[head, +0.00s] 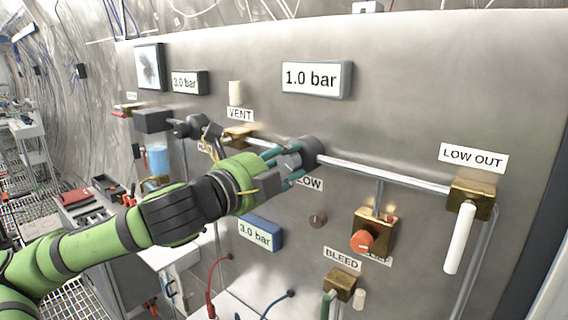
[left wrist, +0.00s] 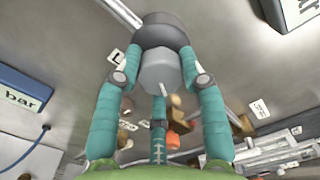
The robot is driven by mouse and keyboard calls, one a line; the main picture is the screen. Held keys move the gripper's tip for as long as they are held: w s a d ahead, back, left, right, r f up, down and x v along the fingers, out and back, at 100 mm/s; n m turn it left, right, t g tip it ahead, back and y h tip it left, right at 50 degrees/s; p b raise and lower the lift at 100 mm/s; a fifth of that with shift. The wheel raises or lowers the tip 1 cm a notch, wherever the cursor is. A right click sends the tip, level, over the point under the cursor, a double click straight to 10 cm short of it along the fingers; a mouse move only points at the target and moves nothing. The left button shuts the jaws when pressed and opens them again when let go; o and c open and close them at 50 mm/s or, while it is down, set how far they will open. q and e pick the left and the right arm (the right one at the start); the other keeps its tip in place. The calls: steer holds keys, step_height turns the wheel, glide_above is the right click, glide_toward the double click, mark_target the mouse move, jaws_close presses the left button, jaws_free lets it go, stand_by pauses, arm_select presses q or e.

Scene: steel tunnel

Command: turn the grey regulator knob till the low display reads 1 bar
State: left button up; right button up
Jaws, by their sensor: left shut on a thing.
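The grey regulator knob (head: 309,150) sits on the steel panel, beside a partly covered label ending in "LOW" (head: 311,184). My left gripper (head: 285,162) is shut on the knob, its teal fingers around it. In the left wrist view, the knob (left wrist: 160,70) shows as a grey faceted piece between the fingers (left wrist: 160,85), with a dark round body behind it. The large display (head: 316,78) above the knob reads 1.0 bar. A smaller display (head: 188,83) to its left and a blue box display (head: 258,232) below both read 3.0 bar. My right gripper is not in view.
A steel pipe (head: 385,176) runs right from the knob to a brass valve with a white handle (head: 460,238), under the LOW OUT label (head: 473,157). Below are an orange knob (head: 362,241) and a brass bleed valve (head: 340,287). Red and blue cables hang below my left arm.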

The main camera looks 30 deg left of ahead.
arm_select(q)
steer(key=shift+d+f, duration=0.15)
steer(key=shift+f, duration=0.1)
steer(key=o, duration=1.1)
steer(key=shift+o, duration=0.2)
steer(key=shift+d+r, duration=0.1)
steer(key=shift+r, duration=0.05)
steer(key=shift+r, duration=0.2)
steer(key=shift+r, duration=4.8)
